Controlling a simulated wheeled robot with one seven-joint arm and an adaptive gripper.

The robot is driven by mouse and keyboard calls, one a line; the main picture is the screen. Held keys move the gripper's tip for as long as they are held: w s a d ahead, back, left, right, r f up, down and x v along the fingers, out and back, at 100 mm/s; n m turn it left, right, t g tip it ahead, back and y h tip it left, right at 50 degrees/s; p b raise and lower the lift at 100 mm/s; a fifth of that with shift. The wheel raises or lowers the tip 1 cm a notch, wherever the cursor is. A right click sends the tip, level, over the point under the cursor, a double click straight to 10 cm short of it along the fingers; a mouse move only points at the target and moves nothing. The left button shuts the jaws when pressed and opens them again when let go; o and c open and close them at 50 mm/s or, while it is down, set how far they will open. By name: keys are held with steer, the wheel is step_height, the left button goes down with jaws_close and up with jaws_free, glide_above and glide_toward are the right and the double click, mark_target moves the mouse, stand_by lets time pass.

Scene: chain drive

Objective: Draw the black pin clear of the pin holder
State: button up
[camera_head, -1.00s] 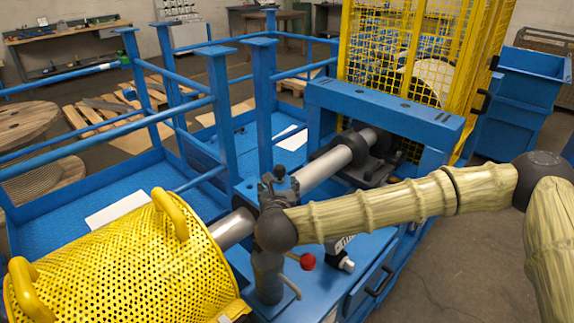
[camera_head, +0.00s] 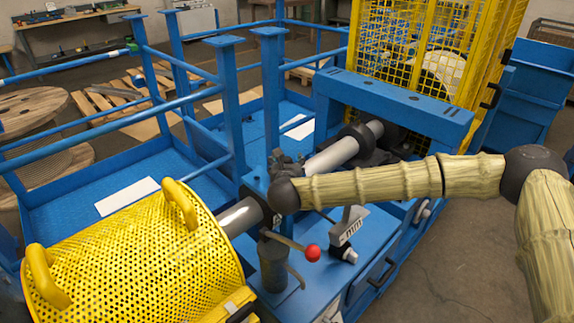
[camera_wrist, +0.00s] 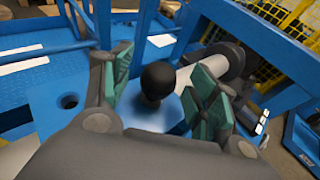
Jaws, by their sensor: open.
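The black pin shows as a round black knob (camera_wrist: 157,80) in the wrist view, between my fingers. Its shaft is not visible. Below the knob is a blue surface, perhaps the pin holder (camera_wrist: 150,112), mostly hidden by the knob and my gripper. My gripper (camera_wrist: 163,90) is open, with green pads on either side of the knob and visible gaps between; I cannot tell the exact depth. In the head view my gripper (camera_head: 286,160) is small and dark beside the steel shaft, and I cannot pick out the pin there.
A blue plate with a round hole (camera_wrist: 68,101) lies left in the wrist view. A lever with a red ball (camera_head: 313,253) stands below my wrist. A yellow perforated guard (camera_head: 130,262), steel shaft (camera_head: 332,157) and blue posts (camera_head: 228,105) crowd around.

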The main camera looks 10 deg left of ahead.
steer(key=shift+x, duration=0.95)
steer(key=shift+s, duration=0.2)
steer(key=c, duration=1.2)
step_height(320, 180, up, 13)
steer(key=p, duration=0.5)
stand_by(1.1)
steer(key=shift+d, duration=0.1)
